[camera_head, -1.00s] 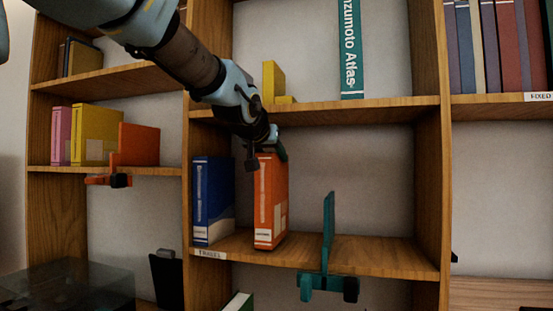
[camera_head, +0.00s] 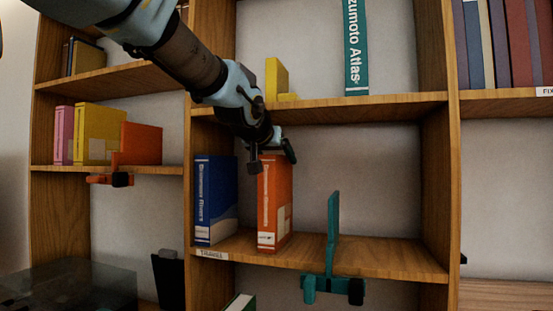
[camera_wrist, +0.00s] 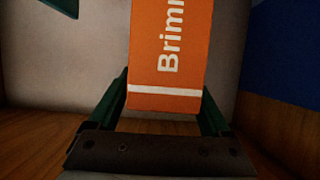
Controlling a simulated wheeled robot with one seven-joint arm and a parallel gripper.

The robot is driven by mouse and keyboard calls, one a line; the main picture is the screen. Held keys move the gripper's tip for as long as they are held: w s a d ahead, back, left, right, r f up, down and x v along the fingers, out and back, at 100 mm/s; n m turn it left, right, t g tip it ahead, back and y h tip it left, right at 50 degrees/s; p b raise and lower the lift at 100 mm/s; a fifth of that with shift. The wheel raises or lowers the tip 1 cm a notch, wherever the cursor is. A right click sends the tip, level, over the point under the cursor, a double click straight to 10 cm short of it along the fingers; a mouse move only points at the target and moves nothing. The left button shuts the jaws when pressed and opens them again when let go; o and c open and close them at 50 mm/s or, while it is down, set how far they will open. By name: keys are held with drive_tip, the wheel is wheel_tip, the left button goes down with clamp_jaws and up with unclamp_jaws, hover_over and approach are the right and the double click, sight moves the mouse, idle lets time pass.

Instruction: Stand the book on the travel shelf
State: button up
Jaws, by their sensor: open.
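The orange book (camera_head: 274,203) stands upright on the travel shelf (camera_head: 345,252), to the right of a blue book (camera_head: 215,200) with a gap between them. My gripper (camera_head: 271,156) is at the top of the orange book, its jaws open on either side of it. In the wrist view the orange book (camera_wrist: 170,55) lies between the two green fingers (camera_wrist: 163,105). A gap shows at the left finger; whether the right finger touches the book I cannot tell. The shelf carries a "TRAVEL" label (camera_head: 212,255) at its left front edge.
A teal bookend (camera_head: 333,235) with a clamp at the shelf edge stands right of the orange book, apart from it. The shelf right of it is clear. The shelf above holds a yellow bookend (camera_head: 277,82) and a teal atlas (camera_head: 356,48).

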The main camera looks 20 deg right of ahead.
drive_tip(key=shift+s+a+r, duration=0.1)
drive_tip(key=shift+r, duration=0.1)
drive_tip(key=p+v, duration=1.1)
drive_tip(key=p, duration=0.3)
drive_tip(key=shift+s+a+r, duration=0.15)
drive_tip(key=shift+s+a, duration=0.1)
